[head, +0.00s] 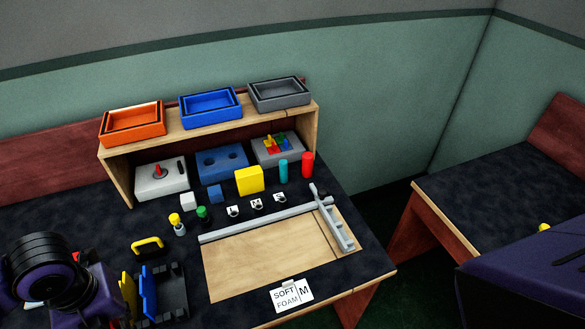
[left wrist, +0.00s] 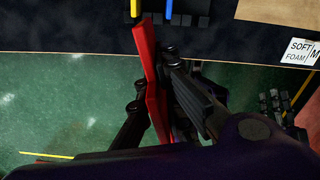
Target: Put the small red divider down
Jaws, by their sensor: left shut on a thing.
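The small red divider (left wrist: 150,70) is a long thin red plate in the left wrist view. My left gripper (left wrist: 155,74) is shut on it, with a dark finger on either side. The divider's upper end reaches toward the edge of the dark table, and green floor shows below it. The black slotted rack (head: 174,292) stands at the table's front left. It holds a yellow divider (head: 128,288) and a blue divider (head: 149,290) upright. The rack also shows at the top of the left wrist view (left wrist: 189,20). The red divider is not visible in the head view.
A yellow handle (head: 147,245) lies behind the rack. Yellow-topped (head: 175,221) and green-topped (head: 203,213) pieces stand nearby. A wooden board (head: 265,262) with a grey rail is to the right, with a "SOFT FOAM M" card (head: 291,295). A shelf (head: 222,123) with trays stands behind.

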